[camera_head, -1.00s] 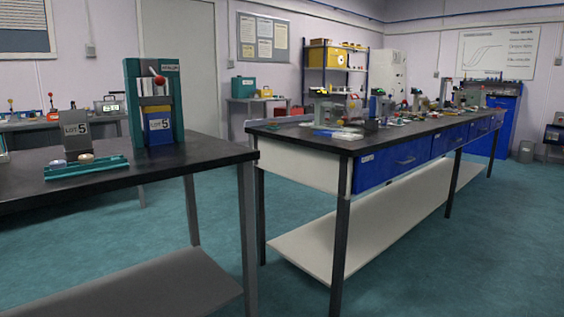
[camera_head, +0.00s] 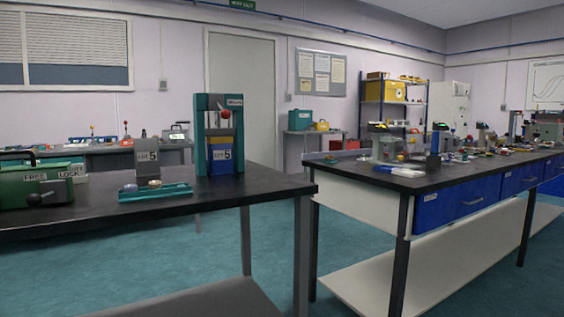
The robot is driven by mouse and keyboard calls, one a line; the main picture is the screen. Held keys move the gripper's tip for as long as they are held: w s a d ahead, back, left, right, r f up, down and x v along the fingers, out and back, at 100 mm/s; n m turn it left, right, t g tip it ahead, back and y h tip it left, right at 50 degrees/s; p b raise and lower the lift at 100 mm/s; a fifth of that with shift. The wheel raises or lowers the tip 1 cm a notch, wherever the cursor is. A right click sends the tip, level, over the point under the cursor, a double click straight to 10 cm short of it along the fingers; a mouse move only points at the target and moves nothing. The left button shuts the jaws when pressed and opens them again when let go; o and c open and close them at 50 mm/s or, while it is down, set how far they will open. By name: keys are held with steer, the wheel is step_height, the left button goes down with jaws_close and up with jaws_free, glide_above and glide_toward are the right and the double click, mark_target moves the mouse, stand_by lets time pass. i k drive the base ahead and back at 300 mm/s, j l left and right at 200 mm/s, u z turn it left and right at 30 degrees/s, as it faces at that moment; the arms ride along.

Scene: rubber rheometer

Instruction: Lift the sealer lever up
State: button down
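I cannot tell for sure which device is the sealer. A teal upright press (camera_head: 244,150) stands on the near left bench, with a red ball knob (camera_head: 225,113) near its top and a blue block (camera_head: 221,158) low in its frame. A green machine (camera_head: 45,186) sits at the left edge of the same bench. It has "FREE" and "LOCK" labels and a black-knobbed lever (camera_head: 38,200) on its front, and the picture edge cuts it off. My gripper is not in view.
A teal tray (camera_head: 155,194) with small round pieces and a grey "LOT 5" block (camera_head: 147,157) stand between the two devices. The near bench (camera_head: 270,183) is dark-topped. A second long bench (camera_head: 430,184) with many items stands right. Teal floor separates them.

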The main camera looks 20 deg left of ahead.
mark_target(226, 115)
steer(key=u, duration=1.25)
steer(key=j+z, duration=0.25)
steer(key=z, duration=0.2)
steer(key=i+j+z, duration=0.1)
steer(key=j+z, duration=0.4)
steer(key=j, duration=0.5)
steer(key=j+z, duration=0.1)
steer(key=j, duration=0.5)
steer(key=k+j+z, duration=0.15)
steer(key=j, duration=0.45)
steer(key=j+z, duration=0.1)
steer(key=j, duration=0.5)
steer(key=k+j+z, duration=0.1)
steer(key=j, duration=0.5)
steer(key=k, duration=0.05)
